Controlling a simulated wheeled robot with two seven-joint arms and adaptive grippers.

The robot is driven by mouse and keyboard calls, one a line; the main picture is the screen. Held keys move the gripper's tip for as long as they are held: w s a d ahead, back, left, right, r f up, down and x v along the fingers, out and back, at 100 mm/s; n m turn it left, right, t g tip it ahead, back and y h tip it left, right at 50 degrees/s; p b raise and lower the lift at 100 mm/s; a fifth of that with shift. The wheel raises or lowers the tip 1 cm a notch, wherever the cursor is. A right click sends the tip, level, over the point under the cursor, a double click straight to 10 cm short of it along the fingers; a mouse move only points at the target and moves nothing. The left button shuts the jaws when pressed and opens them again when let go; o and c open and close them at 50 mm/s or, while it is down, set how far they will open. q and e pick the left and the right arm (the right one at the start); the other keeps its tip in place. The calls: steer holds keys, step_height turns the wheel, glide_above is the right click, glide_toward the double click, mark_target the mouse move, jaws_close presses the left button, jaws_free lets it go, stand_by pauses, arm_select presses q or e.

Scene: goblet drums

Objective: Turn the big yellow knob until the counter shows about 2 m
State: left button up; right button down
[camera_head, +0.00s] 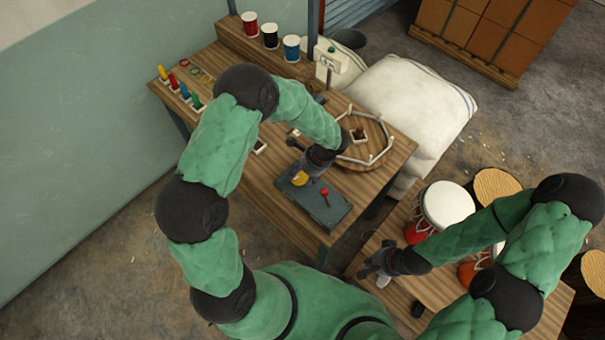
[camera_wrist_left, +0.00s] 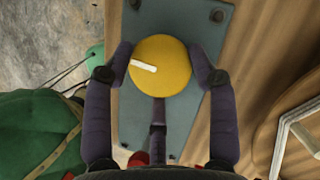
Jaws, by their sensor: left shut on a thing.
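The big yellow knob (camera_wrist_left: 160,66) sits on a blue-grey panel (camera_wrist_left: 185,135), and a white line on its top points left in the left wrist view. My left gripper (camera_wrist_left: 160,72) is shut on the knob, with one finger against each side. In the head view the panel (camera_head: 328,212) lies on the wooden workbench, and the knob (camera_head: 299,179) is partly hidden by my left gripper (camera_head: 308,174). A small red knob (camera_head: 325,191) stands on the same panel. No counter reading is legible. My right gripper (camera_head: 375,268) is over the drum table, its opening unclear.
A round wooden frame with pegs (camera_head: 362,145) lies behind the panel on the workbench. Coloured spools (camera_head: 270,36) stand on the back shelf. A white sack (camera_head: 408,108) is behind the bench. A red drum with a white head (camera_head: 447,204) stands near my right arm.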

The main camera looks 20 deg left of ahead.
arm_select(q)
steer(key=shift+s+a+m, duration=0.15)
steer(key=shift+s+m, duration=0.1)
steer(key=shift+m, duration=0.55)
steer(key=shift+w+t, duration=0.1)
steer(key=shift+t, duration=0.2)
steer(key=o, duration=1.1)
steer(key=shift+o, duration=0.2)
steer(key=shift+a, duration=0.2)
steer(key=shift+d, duration=0.15)
steer(key=shift+w+d+r, duration=0.1)
steer(key=shift+r, duration=0.05)
steer(key=v, duration=1.1)
steer(key=shift+r, duration=0.3)
steer(key=shift+d+f, duration=0.1)
